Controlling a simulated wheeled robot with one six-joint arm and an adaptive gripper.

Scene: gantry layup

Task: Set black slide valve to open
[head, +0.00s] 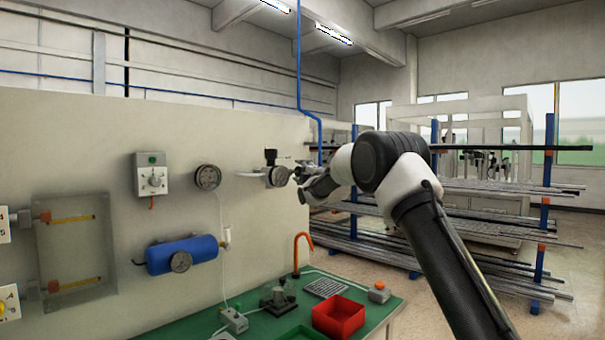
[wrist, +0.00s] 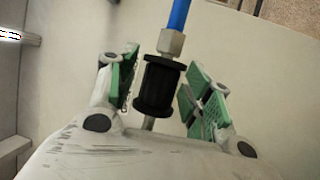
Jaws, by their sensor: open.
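The black slide valve (wrist: 158,85) shows in the wrist view as a spool-shaped black sleeve with wider rims. A metal hex fitting (wrist: 171,43) and a blue pipe (wrist: 179,14) join its far end, and a short metal stem shows at its near end. My gripper (wrist: 163,68) is open, with one green-padded finger on each side of the sleeve. A gap shows on both sides; I see no clear contact. In the head view my gripper (head: 303,174) is at the right end of the wall panel, by the blue pipe (head: 319,145), and the sleeve cannot be made out there.
A round gauge (head: 279,176) and a black-topped fitting (head: 270,157) sit just left of my gripper. Below is a green bench (head: 380,308) with a red bin (head: 339,316) and an orange hook (head: 302,248). Racks of metal bars (head: 490,210) stand to the right.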

